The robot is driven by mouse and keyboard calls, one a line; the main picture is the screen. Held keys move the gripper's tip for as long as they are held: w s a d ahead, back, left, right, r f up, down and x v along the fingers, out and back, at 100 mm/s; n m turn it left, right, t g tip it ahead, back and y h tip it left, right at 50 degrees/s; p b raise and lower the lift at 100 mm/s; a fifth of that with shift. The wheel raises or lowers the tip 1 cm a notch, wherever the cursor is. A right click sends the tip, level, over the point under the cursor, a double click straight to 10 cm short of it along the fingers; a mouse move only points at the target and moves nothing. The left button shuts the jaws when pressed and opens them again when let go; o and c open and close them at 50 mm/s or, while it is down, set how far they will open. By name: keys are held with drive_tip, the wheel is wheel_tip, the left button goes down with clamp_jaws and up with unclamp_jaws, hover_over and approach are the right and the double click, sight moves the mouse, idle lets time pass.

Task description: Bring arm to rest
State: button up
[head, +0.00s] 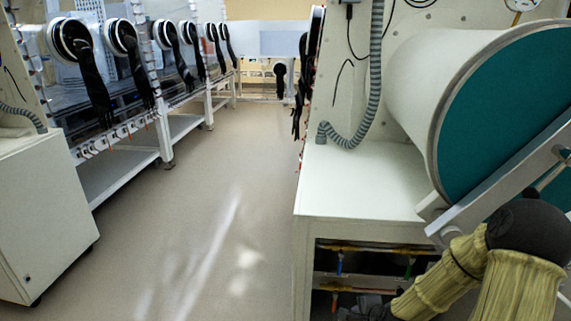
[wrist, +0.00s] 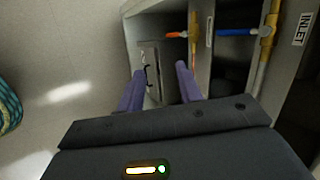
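My arm (head: 470,270), in a yellow-green ribbed sleeve with a dark joint, is bent low at the bottom right of the head view, in front of the large cylinder chamber. In the wrist view my gripper (wrist: 158,84) shows two purple fingers set well apart, with nothing held between them. Beyond the fingers is the open lower bay of the white cabinet. In the head view the arm's far end runs into the dark bottom edge, and the fingers cannot be made out there.
A white cabinet (head: 355,185) carries a cylinder chamber with a teal end (head: 515,110). Its open bay holds yellow pipes (head: 365,250) with coloured valve handles; an orange handle (wrist: 177,34) shows in the wrist view. Gloveboxes line the left. The aisle floor (head: 215,200) is clear.

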drive_tip(key=s+a+r+n+g+h, duration=0.1)
drive_tip(key=s+a+r+n+g, duration=0.1)
drive_tip(key=s+r+n, duration=0.6)
drive_tip(key=s+a+r+n+g+h, duration=0.1)
drive_tip(key=s+a+r+n+g, duration=0.15)
drive_tip(key=s+r+n, duration=0.4)
wheel_tip(320, 180, up, 29)
drive_tip(key=n+p, duration=0.2)
drive_tip(key=p, duration=2.8)
drive_tip(key=shift+p, duration=0.35)
drive_tip(key=shift+d+n, duration=0.1)
drive_tip(key=shift+n, duration=0.15)
